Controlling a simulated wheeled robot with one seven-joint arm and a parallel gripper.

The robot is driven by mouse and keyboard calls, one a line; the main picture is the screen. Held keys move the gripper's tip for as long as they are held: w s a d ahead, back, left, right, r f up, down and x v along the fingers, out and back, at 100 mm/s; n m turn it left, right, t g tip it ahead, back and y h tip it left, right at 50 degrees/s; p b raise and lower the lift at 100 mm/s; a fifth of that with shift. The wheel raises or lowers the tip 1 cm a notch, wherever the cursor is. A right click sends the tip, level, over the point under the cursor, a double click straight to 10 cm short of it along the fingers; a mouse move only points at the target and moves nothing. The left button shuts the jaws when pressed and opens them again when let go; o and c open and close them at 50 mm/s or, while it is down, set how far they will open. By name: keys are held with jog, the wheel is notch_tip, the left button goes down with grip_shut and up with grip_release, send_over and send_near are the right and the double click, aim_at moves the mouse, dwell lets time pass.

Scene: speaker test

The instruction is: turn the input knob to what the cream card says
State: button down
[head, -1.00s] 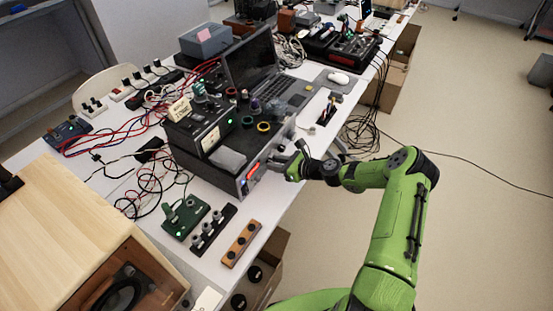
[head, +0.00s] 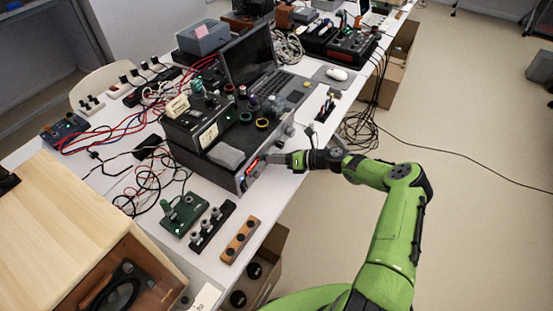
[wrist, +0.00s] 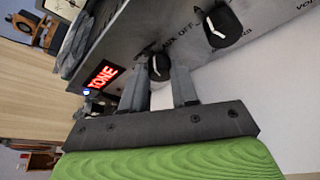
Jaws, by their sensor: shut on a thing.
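The dark grey amplifier (head: 240,180) stands near the table's front edge. Its front display (wrist: 104,77) glows red and reads "TONE" in the wrist view. My gripper (wrist: 160,72) is at the front panel, shut on a black knob (wrist: 159,66) with a pale pointer mark. A second black knob (wrist: 222,26) with a white pointer is to its right, apart from my fingers. Printed words beside the knobs are partly hidden and hard to read. A small cream card (head: 177,106) stands on the black meter box on the amplifier; its writing is too small to read.
The open laptop (head: 270,80) stands behind the amplifier. A grey cloth-like item (head: 227,155) and several coloured rings lie on the amplifier. A green switch board (head: 184,214) and a wooden knob strip (head: 240,241) lie on the table nearby.

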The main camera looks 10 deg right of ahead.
dwell(0.4)
jog(key=c, duration=0.9)
grip_release()
jog(key=shift+o, duration=0.2)
jog(key=shift+d, duration=0.1)
jog(key=p+v, duration=0.1)
jog(key=v, duration=1.4)
jog(key=shift+s+d+p, duration=0.2)
jog(key=shift+d+p, duration=0.05)
jog(key=shift+p, duration=0.15)
jog(key=shift+r, duration=0.1)
